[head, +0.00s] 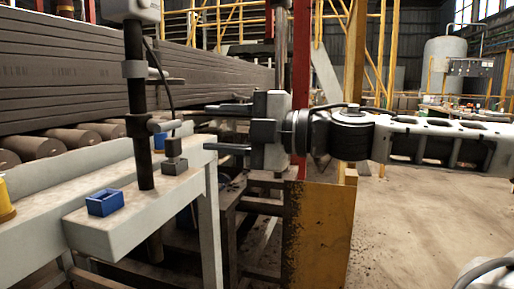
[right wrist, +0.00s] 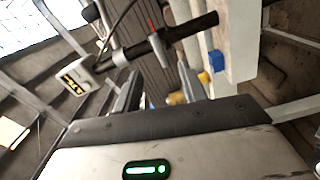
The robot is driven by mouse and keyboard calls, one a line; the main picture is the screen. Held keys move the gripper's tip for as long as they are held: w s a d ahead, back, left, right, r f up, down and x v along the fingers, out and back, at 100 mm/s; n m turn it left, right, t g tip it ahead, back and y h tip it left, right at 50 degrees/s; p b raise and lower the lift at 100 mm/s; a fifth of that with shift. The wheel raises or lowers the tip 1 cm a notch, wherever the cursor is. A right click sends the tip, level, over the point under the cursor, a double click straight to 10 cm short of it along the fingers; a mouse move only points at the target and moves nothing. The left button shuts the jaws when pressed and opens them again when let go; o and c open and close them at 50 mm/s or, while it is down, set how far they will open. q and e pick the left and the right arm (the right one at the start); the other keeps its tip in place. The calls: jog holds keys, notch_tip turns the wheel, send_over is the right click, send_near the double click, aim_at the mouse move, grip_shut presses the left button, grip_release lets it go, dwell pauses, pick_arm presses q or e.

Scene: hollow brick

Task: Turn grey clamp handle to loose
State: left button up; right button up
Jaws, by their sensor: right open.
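A dark upright pole (head: 137,95) stands on the pale beam, with a grey collar (head: 134,69) higher up. The pole (right wrist: 190,28) and the clamp (right wrist: 157,43) also show in the right wrist view, with a small red mark near the clamp. My left gripper is out of view.
A blue box (head: 105,202) and a small grey block with a cable (head: 173,158) sit on the pale beam (head: 150,215). A yellow object (head: 5,200) is at the left edge. A yellow post (head: 318,235) stands below my right arm. Stacked grey slabs (head: 70,80) lie behind.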

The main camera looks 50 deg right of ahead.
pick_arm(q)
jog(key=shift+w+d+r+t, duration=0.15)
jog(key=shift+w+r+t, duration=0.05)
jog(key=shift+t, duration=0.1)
pick_arm(e)
jog(key=v, duration=0.5)
jog(key=shift+s+d, duration=0.15)
jog(key=shift+s, duration=0.25)
